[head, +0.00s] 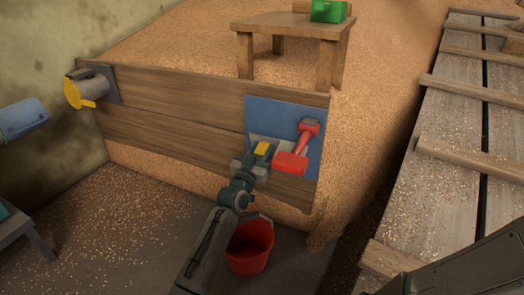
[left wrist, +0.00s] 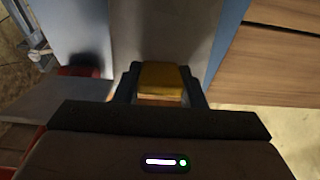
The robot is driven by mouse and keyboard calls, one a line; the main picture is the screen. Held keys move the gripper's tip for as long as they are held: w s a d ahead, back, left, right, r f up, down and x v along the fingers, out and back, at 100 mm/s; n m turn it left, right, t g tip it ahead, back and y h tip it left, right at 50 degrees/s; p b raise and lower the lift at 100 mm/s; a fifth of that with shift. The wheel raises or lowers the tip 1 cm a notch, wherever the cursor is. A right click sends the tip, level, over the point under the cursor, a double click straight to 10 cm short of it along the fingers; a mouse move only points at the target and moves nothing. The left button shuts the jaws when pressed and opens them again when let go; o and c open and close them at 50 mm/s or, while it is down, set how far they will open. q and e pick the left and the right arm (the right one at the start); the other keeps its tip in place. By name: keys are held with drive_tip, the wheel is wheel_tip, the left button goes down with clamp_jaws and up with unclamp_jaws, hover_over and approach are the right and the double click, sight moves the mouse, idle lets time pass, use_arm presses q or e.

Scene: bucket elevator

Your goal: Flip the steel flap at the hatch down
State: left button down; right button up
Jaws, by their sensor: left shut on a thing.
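The blue hatch plate (head: 258,112) is on the plank wall, and its edge shows in the left wrist view (left wrist: 229,42). The grey steel flap (head: 284,146) is partly hidden behind my gripper; a grey metal face (left wrist: 185,35) lies just beyond the fingers in the left wrist view. My left gripper (head: 259,152) is shut on a yellow grip (left wrist: 162,80) in front of this metal. How the grip joins the flap is hidden, and the flap's exact tilt is unclear. My right gripper is out of view.
Red parts (head: 291,162) stick out right of my gripper. A red bucket (head: 250,247) stands on the floor below. A wooden table (head: 290,21) bears a green object (head: 328,11). A yellow-handled fitting (head: 90,88) is at the wall's left end.

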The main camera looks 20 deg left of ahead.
use_arm(q)
drive_tip(key=shift+s+f+b, duration=0.6)
drive_tip(key=shift+s+f, duration=0.75)
drive_tip(key=shift+f, duration=0.1)
drive_tip(key=c, duration=0.9)
unclamp_jaws()
drive_tip(key=shift+f, duration=0.1)
drive_tip(key=p+v, duration=0.3)
drive_tip(key=v, duration=0.7)
drive_tip(key=shift+s, duration=0.4)
